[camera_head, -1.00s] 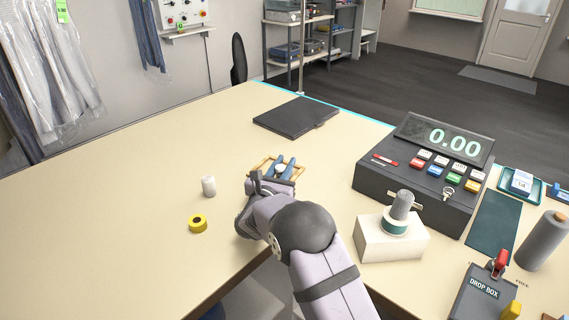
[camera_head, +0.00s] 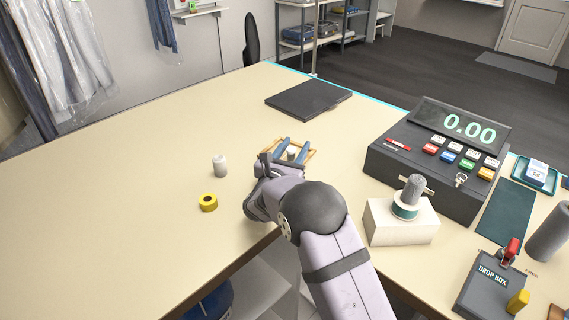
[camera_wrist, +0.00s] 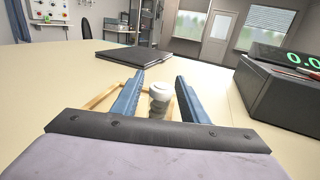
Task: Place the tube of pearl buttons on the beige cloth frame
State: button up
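A small tube with a pale round cap (camera_wrist: 158,91) stands upright between my fingers in the wrist view; it looks like the tube of pearl buttons, though its contents cannot be made out. My gripper (camera_wrist: 160,80) has its two blue fingers apart, with a visible gap on each side of the tube. In the head view my gripper (camera_head: 295,148) is low over the beige cloth frame (camera_head: 311,147), a light wooden-edged frame on the table. The frame also shows in the wrist view (camera_wrist: 101,98). The tube's base is hidden, so I cannot tell whether it rests on the cloth.
A pale cylinder (camera_head: 220,166) and a yellow tape roll (camera_head: 208,203) stand left of my gripper. A black flat slab (camera_head: 308,98) lies behind. The cash register (camera_head: 425,175) and a white block with a spool (camera_head: 400,224) are at right. The table's left side is clear.

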jog(key=b+v, duration=0.2)
jog(key=v, duration=0.9)
jog(key=shift+f, duration=0.1)
jog(key=s+d+r+m+h+b, duration=0.1)
jog(key=s+d+r+m+h, duration=0.2)
jog(key=r+m, duration=0.3)
jog(key=s+d+r+m+g+h+p, duration=0.2)
jog(key=s+d+m+g+h+p, duration=0.1)
jog(key=s+d+m+g, duration=0.85)
jog(key=s+f+m+g+y+p, duration=0.3)
jog(key=s+m+g+y+p, duration=0.25)
jog(key=s+m+y, duration=0.6)
jog(key=s+f+m+y+p, duration=0.1)
jog(key=s+f+m+p, duration=0.1)
jog(key=s+f, duration=0.6)
jog(key=shift+f+m, duration=0.3)
jog(key=shift+f, duration=0.6)
